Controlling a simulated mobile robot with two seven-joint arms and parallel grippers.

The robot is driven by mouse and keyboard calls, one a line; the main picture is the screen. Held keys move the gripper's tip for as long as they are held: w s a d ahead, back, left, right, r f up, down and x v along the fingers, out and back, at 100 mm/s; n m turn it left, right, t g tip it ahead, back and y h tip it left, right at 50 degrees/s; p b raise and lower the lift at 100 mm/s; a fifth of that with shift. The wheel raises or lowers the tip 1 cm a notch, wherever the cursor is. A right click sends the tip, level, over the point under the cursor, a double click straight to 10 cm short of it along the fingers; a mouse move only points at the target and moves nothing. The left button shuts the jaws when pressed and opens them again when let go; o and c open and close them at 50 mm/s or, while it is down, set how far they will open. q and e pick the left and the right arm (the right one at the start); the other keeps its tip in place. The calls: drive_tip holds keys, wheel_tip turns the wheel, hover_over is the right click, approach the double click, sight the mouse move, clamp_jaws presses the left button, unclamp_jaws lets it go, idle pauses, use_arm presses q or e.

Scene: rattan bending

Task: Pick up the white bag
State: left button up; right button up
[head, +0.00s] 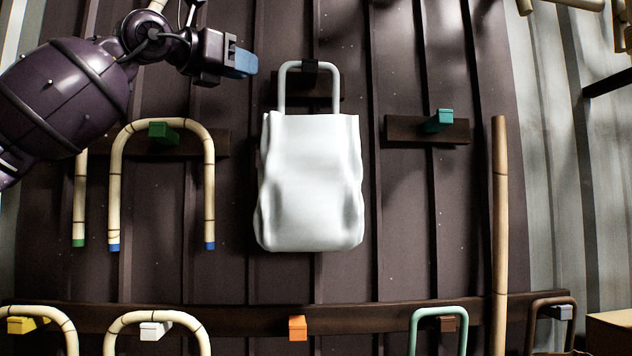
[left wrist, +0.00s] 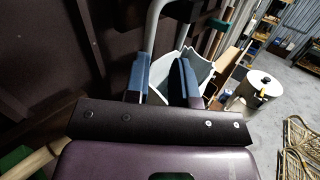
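The white bag (head: 312,185) hangs upright on the dark ribbed wall, its rounded handle (head: 335,90) looped over a dark peg (head: 310,66). My left gripper (head: 242,62), with blue fingertips, is to the left of the handle at about its top height, apart from it in the head view. In the left wrist view the two blue fingers (left wrist: 160,72) stand apart with nothing visibly held. The bag (left wrist: 203,66) shows behind and to the right of the fingers, and its pale handle (left wrist: 154,25) rises beyond them. My right gripper is in neither view.
A bent rattan piece (head: 116,180) hangs from a green peg (head: 162,132) left of the bag. A teal peg (head: 438,121) to the right is empty. A straight pole (head: 499,230) stands farther right. A lower rail (head: 250,319) carries coloured pegs, several with bent pieces.

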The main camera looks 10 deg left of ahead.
sight(282, 93)
use_arm(q)
drive_tip(key=shift+n+y, duration=0.5)
drive_tip(key=shift+y, duration=0.3)
drive_tip(key=w, duration=0.1)
drive_tip(key=w+d, duration=0.1)
drive_tip(key=w, duration=0.1)
drive_tip(key=w+f+p, duration=0.1)
drive_tip(key=shift+w+d, duration=0.3)
drive_tip(key=shift+d, duration=0.1)
drive_tip(key=shift+w+d, duration=0.15)
drive_tip(key=shift+d, duration=0.1)
drive_tip(key=x, duration=0.1)
drive_tip(key=p+x, duration=0.1)
drive_tip(key=x, duration=0.1)
drive_tip(key=p+x, duration=0.1)
drive_tip(key=shift+w+f, duration=0.35)
drive_tip(key=shift+w, duration=0.1)
drive_tip(key=shift+w+d+f, duration=0.1)
drive_tip(key=shift+w, duration=0.1)
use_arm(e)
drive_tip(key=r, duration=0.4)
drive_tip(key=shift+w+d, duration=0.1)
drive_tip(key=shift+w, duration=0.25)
use_arm(q)
drive_tip(key=shift+c, duration=0.4)
clamp_jaws()
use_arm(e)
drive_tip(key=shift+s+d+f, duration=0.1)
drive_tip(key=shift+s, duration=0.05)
